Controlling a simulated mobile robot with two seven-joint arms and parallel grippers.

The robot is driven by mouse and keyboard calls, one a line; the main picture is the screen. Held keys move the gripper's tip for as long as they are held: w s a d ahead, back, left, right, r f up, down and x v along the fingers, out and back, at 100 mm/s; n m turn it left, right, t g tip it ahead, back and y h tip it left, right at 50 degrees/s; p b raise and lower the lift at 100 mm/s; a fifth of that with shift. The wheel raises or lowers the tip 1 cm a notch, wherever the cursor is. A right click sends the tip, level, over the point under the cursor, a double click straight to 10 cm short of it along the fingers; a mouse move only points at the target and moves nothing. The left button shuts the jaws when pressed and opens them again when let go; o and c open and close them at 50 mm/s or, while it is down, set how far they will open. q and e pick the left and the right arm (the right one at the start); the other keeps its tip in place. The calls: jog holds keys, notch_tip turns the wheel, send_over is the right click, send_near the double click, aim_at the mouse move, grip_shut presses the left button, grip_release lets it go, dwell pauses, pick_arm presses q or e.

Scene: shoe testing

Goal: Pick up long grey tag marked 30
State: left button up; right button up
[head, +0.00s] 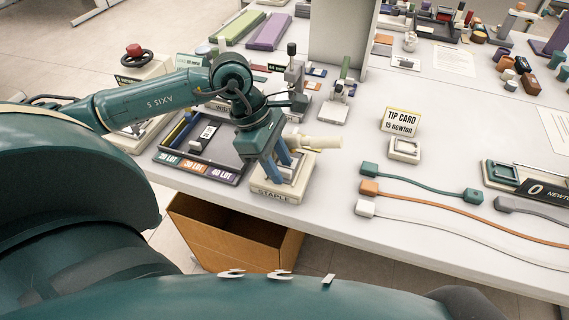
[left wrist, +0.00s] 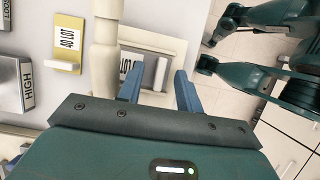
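A dark grey piece with a small white label (head: 207,132) lies in the sorting tray (head: 166,156); its number is too small to read. The tray's front edge has sections marked 20 LOT, 30 LOT and 40 LOT. My left gripper (head: 281,169) points down over the cream base marked STAPLE (head: 275,195), right of the tray. In the left wrist view its blue fingers (left wrist: 159,92) are apart. A small pale upright piece (left wrist: 160,73) shows between them, beside a white LOT label (left wrist: 125,68). I cannot make out a grey tag marked 30. My right gripper is not seen.
A cream cylinder (head: 314,141) sticks out beside my left gripper. A TIP CARD stand (head: 401,121) and several cables with end blocks (head: 420,185) lie to the right. An open brown box (head: 230,235) stands below the table edge.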

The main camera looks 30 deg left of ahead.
pick_arm(q)
jog(key=shift+f, duration=0.1)
grip_shut()
dwell(0.3)
